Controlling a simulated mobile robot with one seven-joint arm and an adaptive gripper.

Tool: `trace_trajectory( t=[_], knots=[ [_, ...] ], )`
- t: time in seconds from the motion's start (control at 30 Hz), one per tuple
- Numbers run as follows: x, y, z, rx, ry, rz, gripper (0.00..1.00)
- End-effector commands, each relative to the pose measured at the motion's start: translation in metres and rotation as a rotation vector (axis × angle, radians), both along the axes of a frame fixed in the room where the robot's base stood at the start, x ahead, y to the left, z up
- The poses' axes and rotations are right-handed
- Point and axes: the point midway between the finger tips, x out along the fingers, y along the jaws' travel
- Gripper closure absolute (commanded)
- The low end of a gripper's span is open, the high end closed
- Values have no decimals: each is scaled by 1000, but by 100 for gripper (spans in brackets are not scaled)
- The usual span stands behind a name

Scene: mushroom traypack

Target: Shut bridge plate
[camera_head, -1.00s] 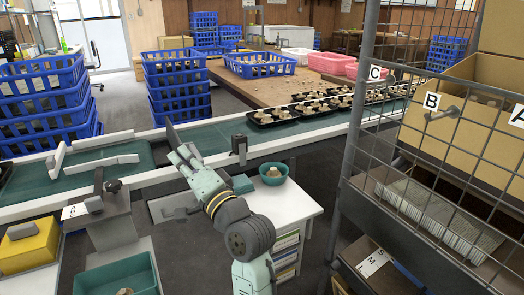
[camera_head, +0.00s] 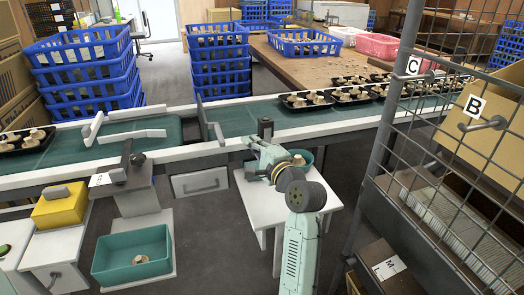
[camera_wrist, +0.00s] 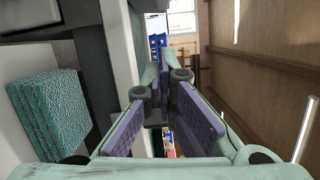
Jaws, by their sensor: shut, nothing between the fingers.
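The bridge plate (camera_head: 203,119) is a dark, narrow plate standing raised at the gap between the two green conveyor belts in the head view. My gripper (camera_head: 253,143) is to the right of the plate and apart from it, near the front rail of the conveyor. In the wrist view my gripper (camera_wrist: 159,85) shows its two purple-padded fingers drawn together at the tips, with nothing held. I cannot make out the plate in the wrist view.
A dark post (camera_head: 265,128) stands on the conveyor's front edge by my gripper. Black mushroom trays (camera_head: 308,103) line the right belt. A wire rack (camera_head: 397,130) stands to the right.

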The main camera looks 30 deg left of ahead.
Motion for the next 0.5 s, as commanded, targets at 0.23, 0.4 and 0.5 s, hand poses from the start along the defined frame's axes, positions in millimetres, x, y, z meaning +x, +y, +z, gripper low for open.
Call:
trace_trajectory(
  t=[0.23, 0.4, 0.5],
  knots=[
    [-24, 23, 5, 0, -1, 1, 100],
    [-29, 28, 5, 0, -2, 0, 100],
    [-30, 28, 5, 0, -1, 0, 100]
  ],
)
